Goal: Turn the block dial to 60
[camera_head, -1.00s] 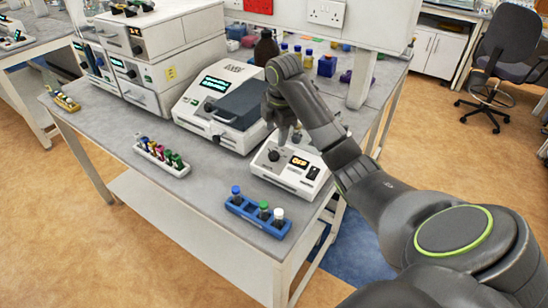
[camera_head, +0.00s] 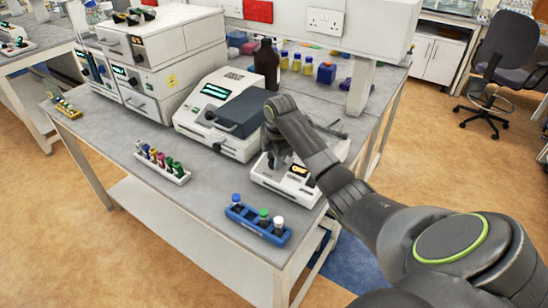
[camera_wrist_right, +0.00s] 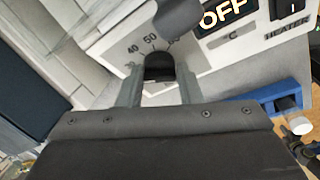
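The white block heater (camera_head: 268,181) stands near the right edge of the bench; its display (camera_wrist_right: 226,12) reads OFF in the right wrist view. The dark block dial (camera_wrist_right: 159,68) sits below a printed scale with 40 and 50 clear and a partly covered mark to their right. My right gripper (camera_wrist_right: 159,92) is lowered at the dial with one finger on each side; it looks open, with thin gaps beside the dial. In the head view the right gripper (camera_head: 277,160) hides the dial. Where the pointer stands is not clear. My left gripper is not in view.
A blue rack (camera_head: 246,225) with three capped vials stands in front of the heater. A white rack (camera_head: 172,176) of coloured tubes is further left. A larger white instrument (camera_head: 190,118) stands behind, with a brown bottle (camera_head: 266,68) beyond.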

